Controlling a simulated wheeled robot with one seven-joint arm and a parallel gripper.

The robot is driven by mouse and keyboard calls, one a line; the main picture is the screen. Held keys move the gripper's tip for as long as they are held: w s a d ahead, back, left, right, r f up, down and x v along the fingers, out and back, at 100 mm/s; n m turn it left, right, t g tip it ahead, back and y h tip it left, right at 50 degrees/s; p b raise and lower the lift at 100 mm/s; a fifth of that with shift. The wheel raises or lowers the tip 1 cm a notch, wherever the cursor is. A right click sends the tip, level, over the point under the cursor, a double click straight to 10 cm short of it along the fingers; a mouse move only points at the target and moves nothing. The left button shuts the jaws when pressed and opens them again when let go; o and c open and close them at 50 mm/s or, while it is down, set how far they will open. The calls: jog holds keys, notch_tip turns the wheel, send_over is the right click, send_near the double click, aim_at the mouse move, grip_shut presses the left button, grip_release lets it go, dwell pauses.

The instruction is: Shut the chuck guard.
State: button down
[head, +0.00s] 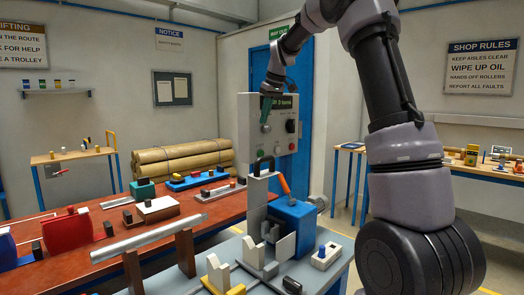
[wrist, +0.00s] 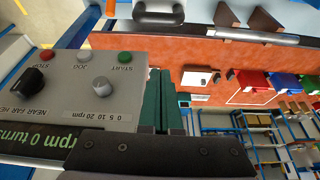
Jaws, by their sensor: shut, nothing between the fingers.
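The chuck guard looks to be the upright grey plate (head: 256,200) with a black loop handle (head: 264,165) on top, standing beside the blue headstock (head: 292,222) of the winder. The black handle also seems to show at the top of the wrist view (wrist: 160,14). My gripper (head: 267,108), with green fingers, is raised above and behind the guard, in front of the grey control panel (head: 286,130), apart from the handle. In the wrist view its green fingers (wrist: 164,100) are together with nothing between them. The chuck itself is hard to make out.
The control panel (wrist: 80,85) with stop, jog and start buttons and a dark knob is close to my fingers. An orange-handled lever (head: 285,186) rises by the headstock. The red bench (head: 75,262) at left carries a long bar and several blocks.

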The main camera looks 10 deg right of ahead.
jog(key=shift+s+d+f+x, duration=0.2)
jog(key=shift+s+d+x, duration=0.15)
jog(key=shift+x, duration=1.75)
jog(key=shift+s+d+f+x, duration=0.15)
jog(key=shift+s+d+x, duration=0.2)
jog(key=shift+x, duration=1.7)
jog(key=shift+s+d+f+x, duration=0.25)
jog(key=shift+d+x, duration=0.1)
jog(key=shift+x, duration=1.75)
jog(key=shift+d, duration=0.15)
